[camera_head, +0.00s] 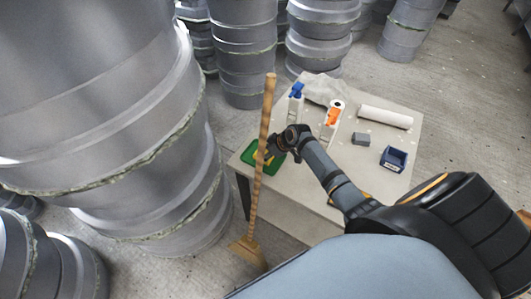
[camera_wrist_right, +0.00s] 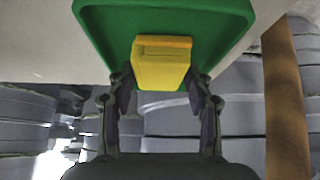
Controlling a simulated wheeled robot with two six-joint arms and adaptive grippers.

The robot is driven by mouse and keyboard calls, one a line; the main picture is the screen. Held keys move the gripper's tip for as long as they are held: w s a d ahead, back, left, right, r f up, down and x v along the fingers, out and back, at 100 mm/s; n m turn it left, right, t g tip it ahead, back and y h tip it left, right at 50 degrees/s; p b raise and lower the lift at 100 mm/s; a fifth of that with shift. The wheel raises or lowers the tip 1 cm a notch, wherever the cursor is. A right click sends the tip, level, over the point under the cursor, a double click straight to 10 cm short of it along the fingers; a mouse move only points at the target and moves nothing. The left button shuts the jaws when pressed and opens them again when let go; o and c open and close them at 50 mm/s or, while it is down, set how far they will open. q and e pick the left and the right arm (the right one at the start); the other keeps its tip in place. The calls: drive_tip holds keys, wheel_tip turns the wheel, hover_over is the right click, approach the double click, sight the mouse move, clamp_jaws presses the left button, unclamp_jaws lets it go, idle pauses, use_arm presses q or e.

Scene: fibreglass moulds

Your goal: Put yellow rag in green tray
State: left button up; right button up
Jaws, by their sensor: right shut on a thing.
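The green tray (camera_head: 247,156) lies at the table's left end in the head view. In the right wrist view its green floor and rim (camera_wrist_right: 228,25) fill the top. The folded yellow rag (camera_wrist_right: 162,66) is between the fingers of my right gripper (camera_wrist_right: 163,88), which is shut on it. The rag appears against the tray; I cannot tell whether it touches the tray floor. In the head view my right gripper (camera_head: 268,152) is over the tray and mostly hides the rag. My left gripper is in neither view.
A wooden broom (camera_head: 262,150) stands upright at the table's left edge, close to the tray. Spray bottles (camera_head: 296,98), a grey cloth (camera_head: 322,88), a white roll (camera_head: 385,117), a grey block (camera_head: 361,139) and a blue bin (camera_head: 394,158) are on the table (camera_head: 290,185). Large grey moulds (camera_head: 110,110) stand left.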

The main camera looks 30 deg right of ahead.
drive_tip(key=o, duration=1.1)
drive_tip(key=shift+f, duration=0.1)
drive_tip(key=shift+r, duration=0.25)
drive_tip(key=shift+s+d+r, duration=0.2)
drive_tip(key=shift+r, duration=0.1)
drive_tip(key=v, duration=1.1)
drive_tip(key=shift+a, duration=0.1)
